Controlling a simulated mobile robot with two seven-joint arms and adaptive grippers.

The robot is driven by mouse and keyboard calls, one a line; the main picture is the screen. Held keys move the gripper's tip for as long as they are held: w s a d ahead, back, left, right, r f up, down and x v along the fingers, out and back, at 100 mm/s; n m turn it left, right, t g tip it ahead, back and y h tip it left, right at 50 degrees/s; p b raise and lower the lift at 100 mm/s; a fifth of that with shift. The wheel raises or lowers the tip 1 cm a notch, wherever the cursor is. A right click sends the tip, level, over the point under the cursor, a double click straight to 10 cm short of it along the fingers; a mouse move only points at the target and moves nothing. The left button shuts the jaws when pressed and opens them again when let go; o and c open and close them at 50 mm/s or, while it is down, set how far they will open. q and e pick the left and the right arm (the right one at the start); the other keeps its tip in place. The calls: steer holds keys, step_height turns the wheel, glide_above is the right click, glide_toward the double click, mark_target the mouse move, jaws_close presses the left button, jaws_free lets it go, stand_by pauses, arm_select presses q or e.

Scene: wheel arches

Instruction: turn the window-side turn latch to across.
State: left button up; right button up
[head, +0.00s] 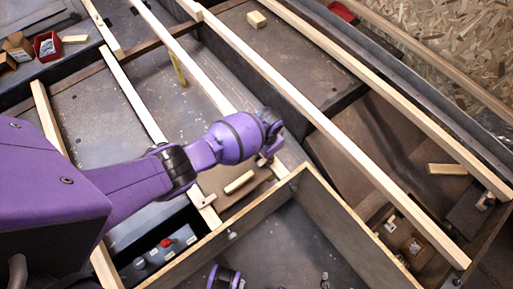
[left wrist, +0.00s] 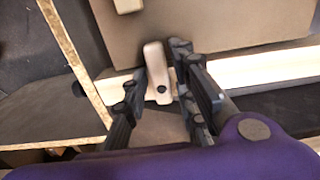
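A light wooden turn latch (left wrist: 155,62) with a dark pivot is in the left wrist view. It sits on a pale wooden batten (left wrist: 260,70); its long side stands nearly crosswise to the batten, and its upper end reaches over the brown panel (left wrist: 200,28). My left gripper (left wrist: 160,105) is open, with one dark finger on each side of the latch; I cannot tell whether they touch it. In the head view my left gripper (head: 268,140) points down at the batten and mostly hides this latch.
Another small wooden latch (head: 208,201) lies on a batten, with a loose wooden block (head: 240,182) nearby. A dark box with a red button (head: 166,243) stands at lower left. A raised wooden frame edge (head: 235,228) runs close by. Long battens (head: 340,145) cross the view.

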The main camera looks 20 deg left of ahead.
arm_select(q)
steer(key=shift+o, duration=0.4)
steer(key=shift+w+d+r, duration=0.1)
steer(key=shift+w, duration=0.05)
steer(key=shift+r, duration=0.15)
step_height(320, 180, up, 12)
steer(key=shift+f, duration=0.25)
